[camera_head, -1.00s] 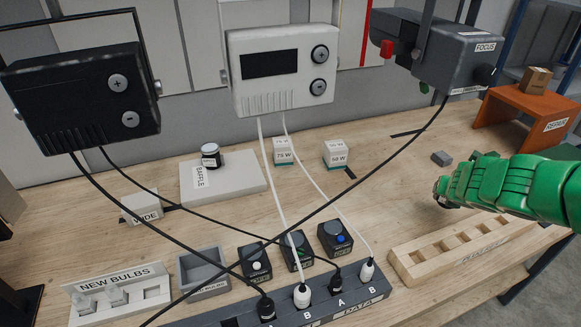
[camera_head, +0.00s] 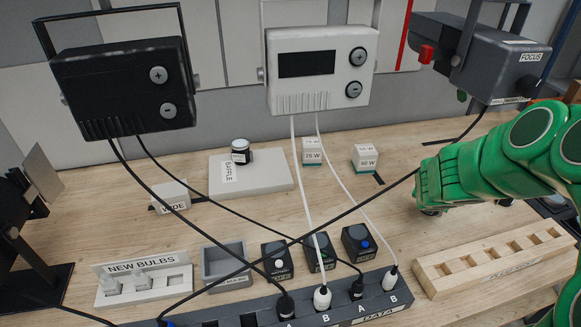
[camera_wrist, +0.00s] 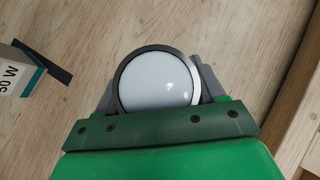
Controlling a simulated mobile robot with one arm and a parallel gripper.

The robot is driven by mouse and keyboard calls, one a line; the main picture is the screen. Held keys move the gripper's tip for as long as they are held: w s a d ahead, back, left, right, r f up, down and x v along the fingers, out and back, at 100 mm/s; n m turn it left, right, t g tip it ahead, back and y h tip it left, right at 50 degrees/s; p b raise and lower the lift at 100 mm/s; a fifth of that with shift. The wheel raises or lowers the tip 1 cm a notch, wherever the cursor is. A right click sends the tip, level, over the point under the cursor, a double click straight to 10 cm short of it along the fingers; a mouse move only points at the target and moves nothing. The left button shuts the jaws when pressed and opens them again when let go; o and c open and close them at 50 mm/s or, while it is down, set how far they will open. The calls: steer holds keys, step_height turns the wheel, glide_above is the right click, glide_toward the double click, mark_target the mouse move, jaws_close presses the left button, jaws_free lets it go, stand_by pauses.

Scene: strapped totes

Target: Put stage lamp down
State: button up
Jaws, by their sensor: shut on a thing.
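My gripper (camera_head: 428,208) is low over the right part of the workbench, right of the small 50 W or 60 W box and behind the wooden slotted rack. In the wrist view my gripper (camera_wrist: 155,95) is shut on a round thing with a smooth white face and dark rim, which I take for the stage lamp (camera_wrist: 156,82). Grey finger parts show on both sides of it. In the head view my green hand mostly hides it. I cannot tell whether its underside touches the bench.
The small box (camera_head: 365,157) is close left of my gripper and also shows in the wrist view (camera_wrist: 18,72). The wooden rack (camera_head: 495,262) lies in front. Cables (camera_head: 345,215) cross the bench to the power strip (camera_head: 262,312). Bare wood (camera_head: 400,240) lies around the gripper.

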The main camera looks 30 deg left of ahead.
steer(key=shift+n+y, duration=0.3)
steer(key=shift+n, duration=0.1)
steer(key=s+a, duration=0.4)
steer(key=a, duration=0.4)
steer(key=s+a+r, duration=0.1)
steer(key=s+a, duration=0.4)
steer(key=a, duration=0.4)
steer(key=s+a, duration=0.4)
steer(key=a, duration=0.5)
steer(key=shift+s+a+r, duration=0.2)
steer(key=shift+a+r, duration=0.05)
steer(key=shift+r, duration=0.15)
steer(key=s+a+r+n+y, duration=0.1)
steer(key=a+n+y, duration=0.1)
steer(key=a, duration=0.4)
steer(key=s+a+r+n+y, duration=0.1)
steer(key=s+a+r+n, duration=0.1)
steer(key=a, duration=0.5)
step_height(320, 180, up, 6)
steer(key=f+n+g+y, duration=0.1)
steer(key=n+y, duration=0.2)
steer(key=n, duration=0.1)
glide_above(247, 169)
steer(key=s+d, duration=0.2)
steer(key=s, duration=0.1)
steer(key=shift+f, duration=4.8)
steer(key=shift+f, duration=0.1)
steer(key=o, duration=1.2)
steer(key=shift+o, duration=0.2)
